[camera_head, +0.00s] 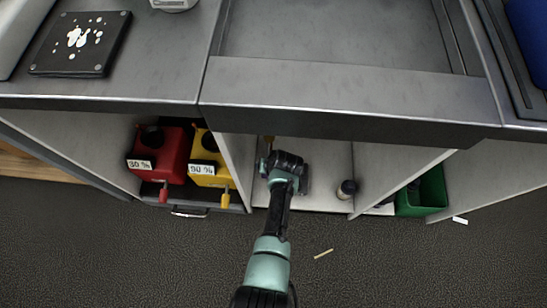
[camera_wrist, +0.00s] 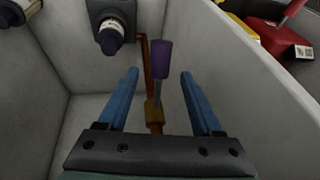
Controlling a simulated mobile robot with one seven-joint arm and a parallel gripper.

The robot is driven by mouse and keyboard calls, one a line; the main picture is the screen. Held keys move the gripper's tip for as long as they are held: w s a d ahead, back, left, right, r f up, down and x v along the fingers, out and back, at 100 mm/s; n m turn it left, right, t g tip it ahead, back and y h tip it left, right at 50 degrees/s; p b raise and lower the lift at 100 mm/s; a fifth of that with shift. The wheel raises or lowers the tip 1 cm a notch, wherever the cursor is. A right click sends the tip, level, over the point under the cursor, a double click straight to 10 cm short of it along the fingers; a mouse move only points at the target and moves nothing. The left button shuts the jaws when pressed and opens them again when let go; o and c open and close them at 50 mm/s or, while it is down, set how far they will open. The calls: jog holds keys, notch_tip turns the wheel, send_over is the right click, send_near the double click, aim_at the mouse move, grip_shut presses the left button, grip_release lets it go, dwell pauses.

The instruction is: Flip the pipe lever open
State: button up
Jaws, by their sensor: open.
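In the wrist view the pipe lever has a purple handle (camera_wrist: 162,58) that stands up from a brass valve body (camera_wrist: 154,112). A copper pipe (camera_wrist: 146,75) runs behind it along the cabinet wall. My gripper (camera_wrist: 159,85) is open, with one blue finger on each side of the lever. The lever appears between the fingers; I cannot tell whether either finger touches it. In the head view my gripper (camera_head: 284,165) reaches into the middle cabinet compartment below the worktop, and the lever is mostly hidden there.
A red container (camera_head: 173,158) and a yellow container (camera_head: 207,165) stand in the compartment to the left. The compartment wall (camera_wrist: 250,70) is close on the gripper's right. The worktop edge (camera_head: 340,123) overhangs.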

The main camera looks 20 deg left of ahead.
jog(key=p+v, duration=0.3)
jog(key=v, duration=0.6)
jog(key=shift+p, duration=0.35)
jog(key=shift+s+r, duration=0.1)
